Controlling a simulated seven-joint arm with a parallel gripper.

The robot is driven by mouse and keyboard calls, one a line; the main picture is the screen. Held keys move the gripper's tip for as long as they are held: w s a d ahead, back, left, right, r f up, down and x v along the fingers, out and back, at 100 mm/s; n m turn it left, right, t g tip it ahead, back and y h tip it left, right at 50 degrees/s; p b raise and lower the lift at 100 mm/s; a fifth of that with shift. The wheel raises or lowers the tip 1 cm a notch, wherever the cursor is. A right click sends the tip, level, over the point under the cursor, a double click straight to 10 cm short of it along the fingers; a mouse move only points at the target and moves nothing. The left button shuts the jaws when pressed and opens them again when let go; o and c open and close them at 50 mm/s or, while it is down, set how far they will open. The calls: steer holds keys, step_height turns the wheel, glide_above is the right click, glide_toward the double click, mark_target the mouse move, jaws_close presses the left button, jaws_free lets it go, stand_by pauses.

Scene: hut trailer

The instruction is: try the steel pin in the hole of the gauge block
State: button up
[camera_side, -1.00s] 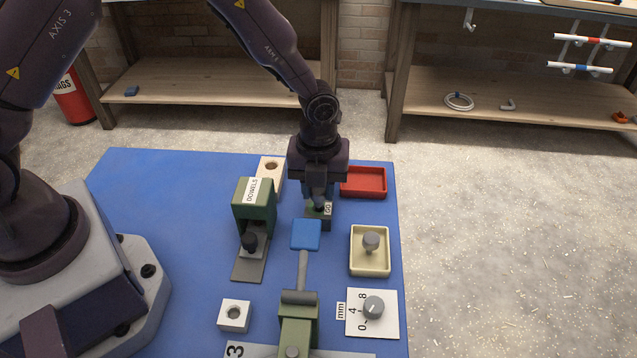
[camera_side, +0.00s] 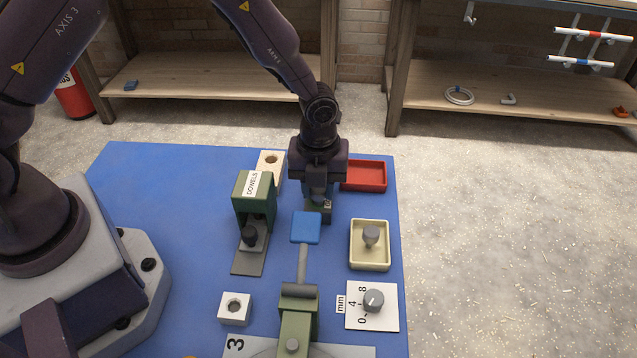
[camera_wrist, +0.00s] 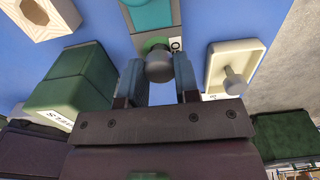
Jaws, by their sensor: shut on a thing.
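My gripper (camera_wrist: 160,80) is shut on the steel pin (camera_wrist: 160,64), whose round grey head shows between the two blue-grey fingers. The hole is hidden by the pin and fingers. I cannot tell how far the pin's lower end is in it.
A toggle clamp with a blue pad (camera_side: 306,228) stands just in front. The green DOWELS holder (camera_side: 256,188) is left. A red tray (camera_side: 364,175) and a cream tray (camera_side: 370,262) with a grey-knobbed piece are right. The mat's left part is clear.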

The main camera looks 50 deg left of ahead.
steer(key=o, duration=1)
step_height(320, 180, up, 13)
